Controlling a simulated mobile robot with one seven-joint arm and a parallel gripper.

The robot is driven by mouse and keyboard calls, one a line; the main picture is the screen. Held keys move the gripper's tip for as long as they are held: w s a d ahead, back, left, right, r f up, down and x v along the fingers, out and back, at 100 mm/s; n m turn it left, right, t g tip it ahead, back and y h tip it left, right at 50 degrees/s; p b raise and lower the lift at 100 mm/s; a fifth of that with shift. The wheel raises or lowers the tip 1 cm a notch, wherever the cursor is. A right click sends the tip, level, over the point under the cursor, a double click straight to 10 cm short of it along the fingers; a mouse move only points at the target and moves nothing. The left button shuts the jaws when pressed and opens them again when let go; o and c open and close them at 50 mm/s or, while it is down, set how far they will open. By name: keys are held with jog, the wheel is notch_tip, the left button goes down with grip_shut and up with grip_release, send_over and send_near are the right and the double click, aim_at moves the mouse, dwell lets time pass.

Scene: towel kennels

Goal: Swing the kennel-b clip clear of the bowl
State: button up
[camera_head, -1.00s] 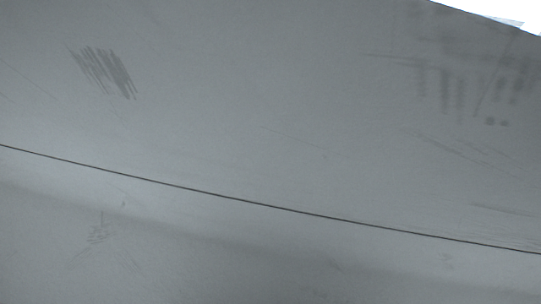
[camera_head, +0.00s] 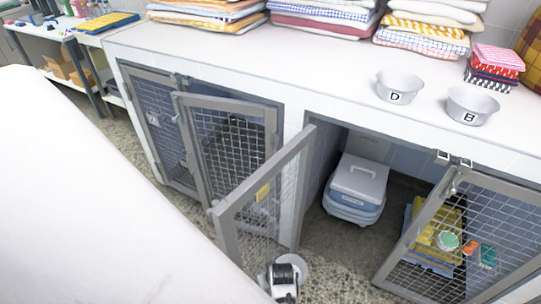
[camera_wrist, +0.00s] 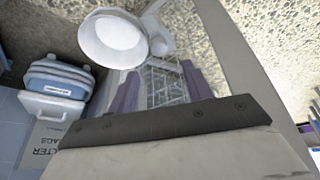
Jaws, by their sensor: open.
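My gripper (camera_wrist: 161,74) shows in the wrist view, its two purplish fingers apart with nothing between them; wire mesh shows beyond the gap. A white round bowl-like thing (camera_wrist: 112,38) lies past the fingers. On the counter in the head view stand a grey bowl marked D (camera_head: 397,87) and one marked B (camera_head: 471,105). Small metal fittings (camera_head: 453,159) sit at the counter edge above the right kennel door (camera_head: 460,240). I cannot tell which piece is the kennel-b clip.
A white and blue carrier (camera_head: 356,190) sits in the open kennel. Folded towels (camera_head: 325,22) line the counter's back. My white arm fills the lower left. Speckled floor (camera_head: 340,275) shows in front.

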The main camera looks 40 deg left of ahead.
jog(key=x, duration=0.9)
jog(key=shift+f, duration=0.15)
jog(key=shift+c, duration=0.2)
jog(key=c, duration=0.9)
jog(key=shift+m+t, duration=0.3)
jog(key=shift+m, duration=0.4)
jog(key=o, duration=0.9)
jog(key=shift+o, duration=0.2)
